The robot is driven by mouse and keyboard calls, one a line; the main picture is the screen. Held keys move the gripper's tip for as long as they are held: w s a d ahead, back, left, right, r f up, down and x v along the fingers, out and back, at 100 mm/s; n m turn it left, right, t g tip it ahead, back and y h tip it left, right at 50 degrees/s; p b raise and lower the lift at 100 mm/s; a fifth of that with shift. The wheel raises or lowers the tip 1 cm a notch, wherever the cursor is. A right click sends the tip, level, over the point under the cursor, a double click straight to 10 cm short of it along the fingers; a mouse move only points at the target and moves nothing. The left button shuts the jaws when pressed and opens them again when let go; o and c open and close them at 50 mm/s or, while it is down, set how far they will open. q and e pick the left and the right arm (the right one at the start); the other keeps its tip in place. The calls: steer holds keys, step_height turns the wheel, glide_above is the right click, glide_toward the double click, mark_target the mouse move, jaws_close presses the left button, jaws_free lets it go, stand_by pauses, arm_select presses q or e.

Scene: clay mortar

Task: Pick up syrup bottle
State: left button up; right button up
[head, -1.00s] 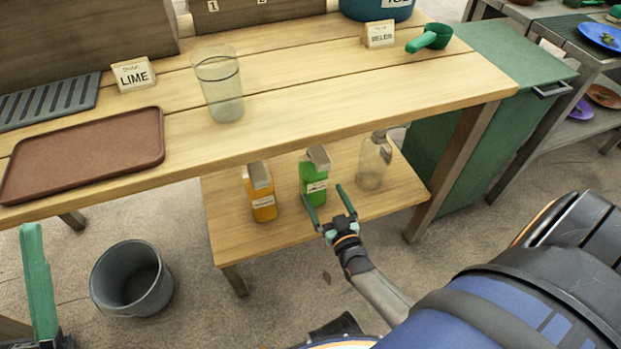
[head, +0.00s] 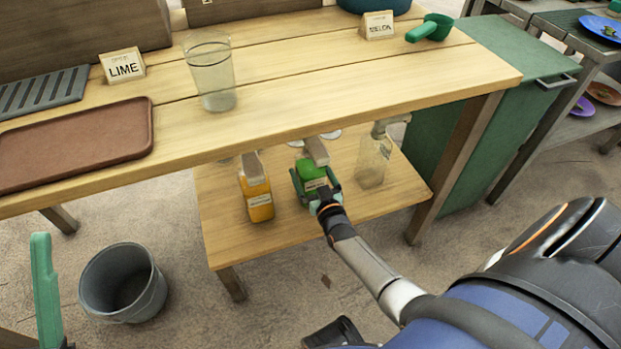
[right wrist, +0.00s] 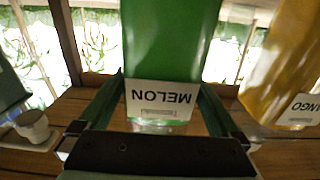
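A green syrup bottle (head: 312,172) labelled MELON stands upright on the lower shelf. It fills the middle of the right wrist view (right wrist: 170,45), its label appearing upside down. My right gripper (head: 316,184) is open around this bottle, one finger on each side; whether the fingers touch it is not clear. An orange-yellow syrup bottle (head: 257,192) stands to its left and shows at the right wrist view's right edge (right wrist: 285,60). A clear pump bottle (head: 373,162) stands to its right. One green finger of my left gripper (head: 45,290) shows at the lower left; its opening is hidden.
The wooden tabletop (head: 330,95) overhangs the lower shelf (head: 225,240), close above the bottles. A clear cup (head: 212,75), a brown tray (head: 70,145) and a green scoop (head: 430,28) are on top. A grey bucket (head: 122,285) stands on the floor.

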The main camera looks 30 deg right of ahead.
jaws_close()
steer(key=shift+r, duration=0.2)
stand_by(0.6)
